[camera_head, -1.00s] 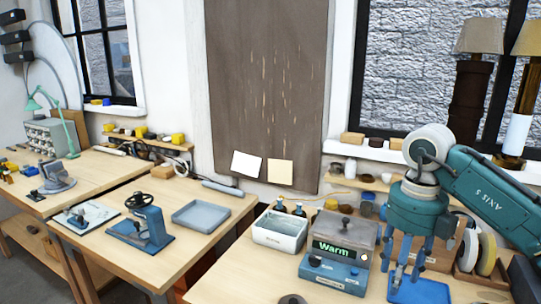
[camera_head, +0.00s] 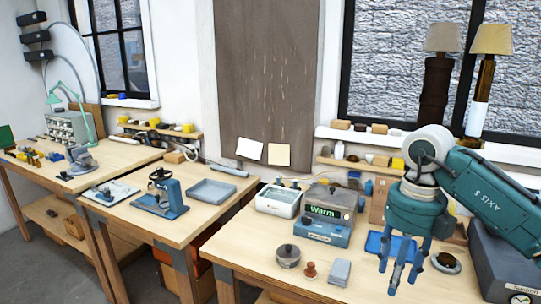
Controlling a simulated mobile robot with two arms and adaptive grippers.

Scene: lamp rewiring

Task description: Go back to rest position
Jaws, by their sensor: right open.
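My right gripper (camera_head: 402,268) hangs over the right workbench (camera_head: 232,248), in front of a flat blue tray (camera_head: 378,244). Its blue fingers point down and are spread apart, with nothing seen between them. The teal arm comes in from the right edge. The fingers cover part of the bench's right side. My left gripper is not in view.
A blue device reading "Warm" (camera_head: 325,228) and a white bath (camera_head: 278,200) stand left of the gripper. A round pot (camera_head: 288,255), a small red-brown stamp-like piece (camera_head: 309,270) and grey blocks (camera_head: 340,272) lie in front. Two lamps (camera_head: 491,40) stand on the sill.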

